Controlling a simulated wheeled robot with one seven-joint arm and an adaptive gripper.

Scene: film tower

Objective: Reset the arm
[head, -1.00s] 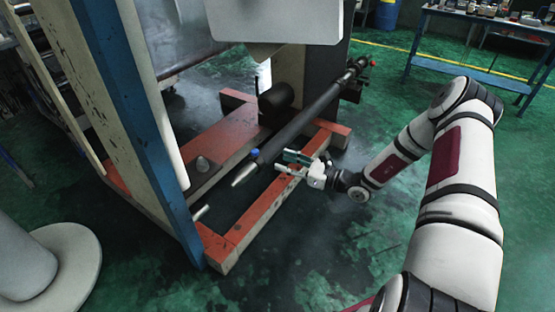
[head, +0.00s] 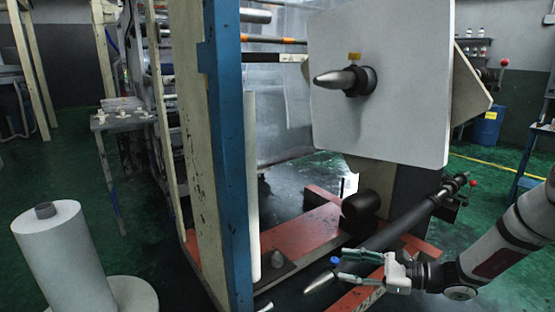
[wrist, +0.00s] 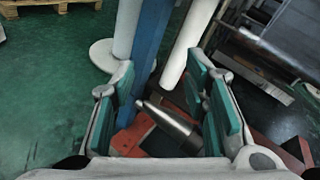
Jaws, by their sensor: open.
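My gripper (head: 352,268) is open and empty at the lower right of the head view, in front of the machine's orange-red base frame (head: 312,225). In the wrist view its two green-padded fingers (wrist: 168,112) are spread wide. A dark shaft (head: 405,218) with a pointed metal tip lies slanting beside the gripper. In the wrist view the metal tip (wrist: 168,118) shows between the fingers, below them; I cannot tell how far away it is. My arm reaches in from the right edge of the head view.
A blue post (head: 225,150) stands left of the gripper. A white square plate (head: 385,130) with a pointed spindle (head: 345,80) hangs above it. A white roll (head: 65,262) stands on a round base at the lower left. Green floor (head: 130,235) lies open between roll and machine.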

